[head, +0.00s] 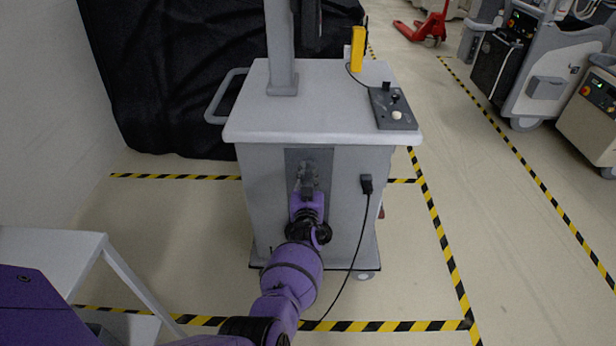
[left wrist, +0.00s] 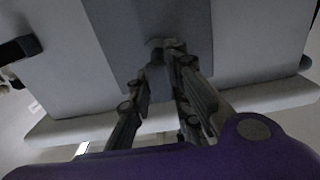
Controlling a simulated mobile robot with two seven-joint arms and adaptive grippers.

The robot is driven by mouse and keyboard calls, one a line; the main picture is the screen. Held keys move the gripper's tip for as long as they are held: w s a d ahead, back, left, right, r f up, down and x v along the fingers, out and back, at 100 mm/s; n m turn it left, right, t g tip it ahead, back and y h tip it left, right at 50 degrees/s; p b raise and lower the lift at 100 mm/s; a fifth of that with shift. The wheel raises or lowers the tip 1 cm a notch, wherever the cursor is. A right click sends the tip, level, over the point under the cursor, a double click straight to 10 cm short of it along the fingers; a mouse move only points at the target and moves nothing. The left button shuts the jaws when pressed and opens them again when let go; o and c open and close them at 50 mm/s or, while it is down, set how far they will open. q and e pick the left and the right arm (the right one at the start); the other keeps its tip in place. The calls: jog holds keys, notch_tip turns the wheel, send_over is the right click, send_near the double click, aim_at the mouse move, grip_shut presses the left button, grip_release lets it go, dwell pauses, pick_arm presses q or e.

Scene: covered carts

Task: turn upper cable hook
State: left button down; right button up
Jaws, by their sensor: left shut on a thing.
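The cart (head: 255,180) stands ahead with a darker grey panel (head: 293,158) on its near face. The upper cable hook (head: 308,170) is a small dark grey part on that panel, mostly covered by my gripper. My left gripper (head: 307,190) reaches it from below and is shut on it. In the left wrist view, the fingers of my left gripper (left wrist: 161,66) close in at the hook (left wrist: 154,45) against the panel; its exact turn is hard to see. Any lower hook is hidden behind my arm. My right gripper is not in view.
A black plug (head: 366,184) with a hanging cable sits right of the panel. The worktop (head: 320,110) overhangs above, carrying a control box (head: 392,108) and a yellow device (head: 357,48). A white table (head: 50,250) stands at left.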

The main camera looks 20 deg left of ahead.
pick_arm(q)
jog(key=c, duration=1.6)
grip_release()
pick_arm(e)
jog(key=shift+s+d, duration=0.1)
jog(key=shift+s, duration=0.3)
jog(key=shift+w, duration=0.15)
pick_arm(q)
jog(key=shift+s, duration=0.1)
jog(key=shift+s+d+f, duration=0.1)
jog(key=shift+s, duration=0.15)
jog(key=v, duration=1.1)
jog(key=shift+s+d, duration=0.1)
jog(key=shift+s, duration=0.05)
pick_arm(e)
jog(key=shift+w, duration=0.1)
